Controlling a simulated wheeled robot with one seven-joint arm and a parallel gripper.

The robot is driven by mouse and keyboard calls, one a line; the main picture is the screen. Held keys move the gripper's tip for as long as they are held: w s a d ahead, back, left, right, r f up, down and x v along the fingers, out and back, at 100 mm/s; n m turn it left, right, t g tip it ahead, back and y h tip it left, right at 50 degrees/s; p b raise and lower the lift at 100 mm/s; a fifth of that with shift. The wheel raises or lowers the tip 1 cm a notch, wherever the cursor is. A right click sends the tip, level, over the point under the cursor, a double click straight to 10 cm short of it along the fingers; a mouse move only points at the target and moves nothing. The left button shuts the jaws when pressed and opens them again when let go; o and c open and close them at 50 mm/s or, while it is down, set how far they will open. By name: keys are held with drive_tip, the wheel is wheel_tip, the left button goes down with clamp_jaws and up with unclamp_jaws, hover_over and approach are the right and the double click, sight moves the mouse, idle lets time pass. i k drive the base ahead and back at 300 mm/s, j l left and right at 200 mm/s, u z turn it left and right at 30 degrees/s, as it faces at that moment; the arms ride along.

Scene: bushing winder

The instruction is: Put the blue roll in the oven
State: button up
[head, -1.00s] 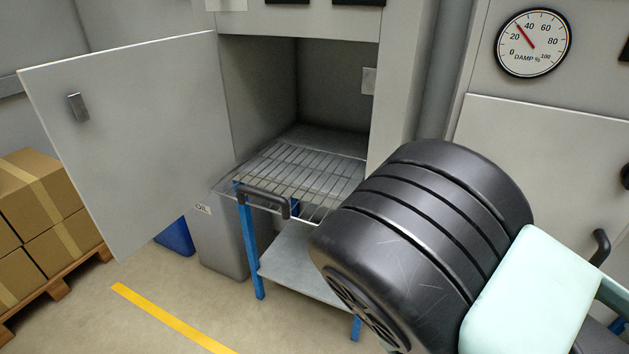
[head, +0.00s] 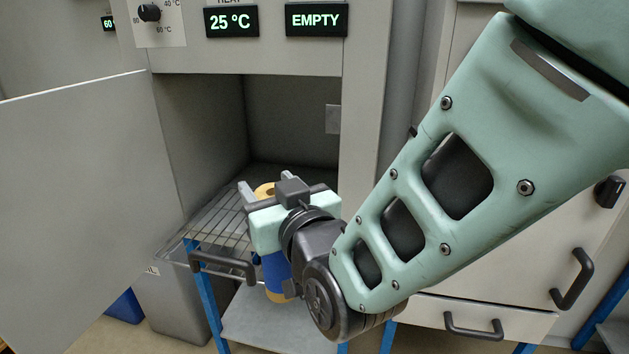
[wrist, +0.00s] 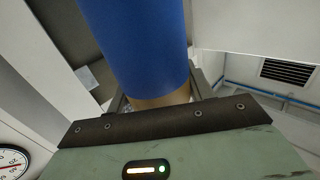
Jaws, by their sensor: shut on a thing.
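The blue roll (head: 274,272) has a tan core showing at its top and bottom. It stands roughly upright in my gripper (head: 258,190), in front of the oven opening. My gripper is shut on it, and my wrist hides part of it. In the wrist view the blue roll (wrist: 138,45) rises from between the fingers of my gripper (wrist: 160,98), which are around the tan core. The oven (head: 200,110) is open, its door (head: 70,190) swung out to the left. Its wire rack (head: 208,222) sticks out of the opening, beside and behind the roll.
Displays above the opening read 25 °C (head: 231,22) and EMPTY (head: 316,20). A blue-legged trolley (head: 255,320) with a black handle (head: 222,266) stands under the rack. A grey bin (head: 170,310) is to its left. The oven's right wall is close to my arm.

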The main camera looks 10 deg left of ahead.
sight(229, 227)
drive_tip(key=i+j, duration=0.4)
drive_tip(key=j, duration=0.15)
drive_tip(key=i+j, duration=0.45)
